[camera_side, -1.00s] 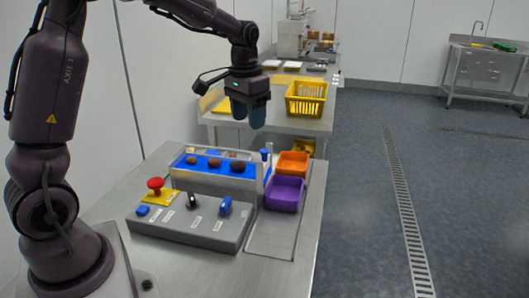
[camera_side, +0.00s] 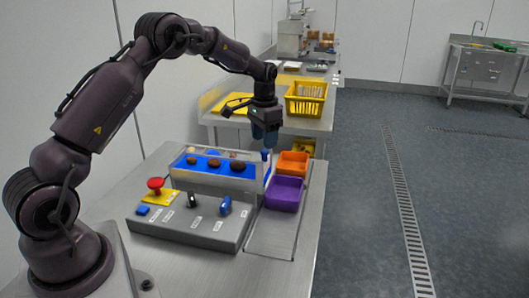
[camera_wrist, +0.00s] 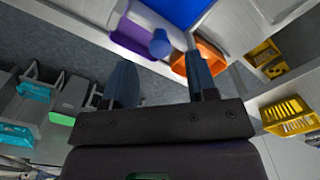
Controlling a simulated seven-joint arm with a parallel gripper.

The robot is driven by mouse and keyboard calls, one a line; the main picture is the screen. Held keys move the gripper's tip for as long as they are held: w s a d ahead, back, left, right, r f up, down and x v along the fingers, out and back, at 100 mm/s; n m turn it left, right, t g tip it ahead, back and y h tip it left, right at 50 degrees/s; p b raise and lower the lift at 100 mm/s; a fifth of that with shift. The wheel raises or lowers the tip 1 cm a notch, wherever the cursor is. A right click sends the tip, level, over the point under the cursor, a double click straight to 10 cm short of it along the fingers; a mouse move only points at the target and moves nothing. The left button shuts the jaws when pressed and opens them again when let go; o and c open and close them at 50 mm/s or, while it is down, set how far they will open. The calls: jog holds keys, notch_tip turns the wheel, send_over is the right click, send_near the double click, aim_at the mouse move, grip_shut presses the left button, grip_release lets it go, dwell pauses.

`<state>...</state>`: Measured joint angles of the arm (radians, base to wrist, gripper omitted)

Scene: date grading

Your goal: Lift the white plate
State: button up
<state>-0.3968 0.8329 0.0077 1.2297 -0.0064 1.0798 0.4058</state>
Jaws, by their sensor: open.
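A pale upright plate (camera_side: 267,174) stands at the right end of the blue belt, beside the bins. It is narrow from here, and I cannot be sure it is the white plate. A blue knob (camera_side: 266,155) rises at that end; it also shows in the wrist view (camera_wrist: 159,43). My gripper (camera_side: 264,138) points down above this end of the belt, its dark blue fingers open. In the wrist view, my gripper (camera_wrist: 160,72) has its fingers apart with the knob appearing between them. I see nothing held.
A purple bin (camera_side: 285,193) and an orange bin (camera_side: 293,162) stand just right of the belt (camera_side: 193,172), which carries brown dates. A control box (camera_side: 172,230) with a red button is in front. A yellow basket (camera_side: 305,98) stands on the table behind.

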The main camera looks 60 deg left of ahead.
aim_at(265, 152)
notch_tip(265, 152, down, 5)
jog(key=shift+r, duration=0.1)
dwell(0.3)
